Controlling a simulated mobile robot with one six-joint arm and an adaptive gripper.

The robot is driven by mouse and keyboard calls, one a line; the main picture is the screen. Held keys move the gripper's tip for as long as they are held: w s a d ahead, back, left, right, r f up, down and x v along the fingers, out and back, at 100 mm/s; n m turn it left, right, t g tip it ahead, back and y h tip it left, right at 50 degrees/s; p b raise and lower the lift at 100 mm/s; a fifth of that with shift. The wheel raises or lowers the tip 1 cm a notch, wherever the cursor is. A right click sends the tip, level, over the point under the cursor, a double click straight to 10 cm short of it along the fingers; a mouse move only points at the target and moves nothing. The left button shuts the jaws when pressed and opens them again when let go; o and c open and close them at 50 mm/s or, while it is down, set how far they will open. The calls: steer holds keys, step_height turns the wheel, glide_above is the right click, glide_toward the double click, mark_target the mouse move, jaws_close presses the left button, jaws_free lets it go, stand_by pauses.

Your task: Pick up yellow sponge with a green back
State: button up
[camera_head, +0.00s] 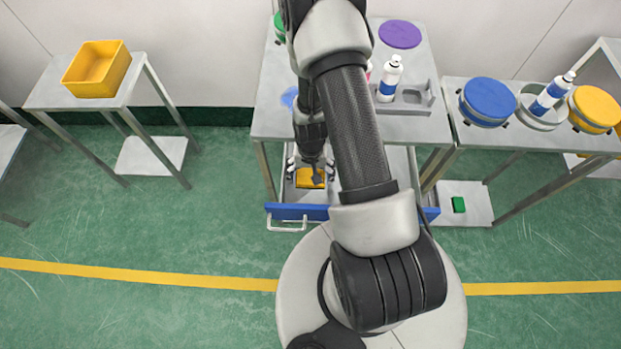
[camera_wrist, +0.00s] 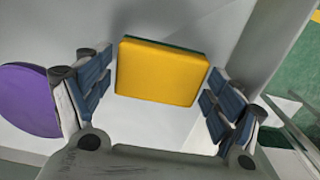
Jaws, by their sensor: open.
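The yellow sponge with a green back (camera_head: 310,178) lies in an open drawer (camera_head: 299,212) with a blue front, below the middle table. In the wrist view the sponge (camera_wrist: 162,72) shows its yellow face, with a thin green edge along its top. My gripper (camera_head: 311,172) is at the drawer, over the sponge. In the wrist view my gripper (camera_wrist: 158,95) is open, with one blue-padded finger on each side of the sponge and a gap on both sides. My arm hides part of the drawer in the head view.
The middle table (camera_head: 276,95) above the drawer holds a white bottle (camera_head: 390,78) and a purple disc (camera_head: 400,34). A right table carries a blue round container (camera_head: 487,102) and a yellow one (camera_head: 596,108). A yellow bin (camera_head: 97,69) stands on the left table. Green floor is clear at left.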

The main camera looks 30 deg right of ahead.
steer(key=c, duration=0.6)
steer(key=shift+o, duration=0.2)
steer(key=shift+r, duration=0.1)
step_height(320, 180, up, 20)
steer(key=p, duration=0.5)
steer(key=shift+p, duration=0.3)
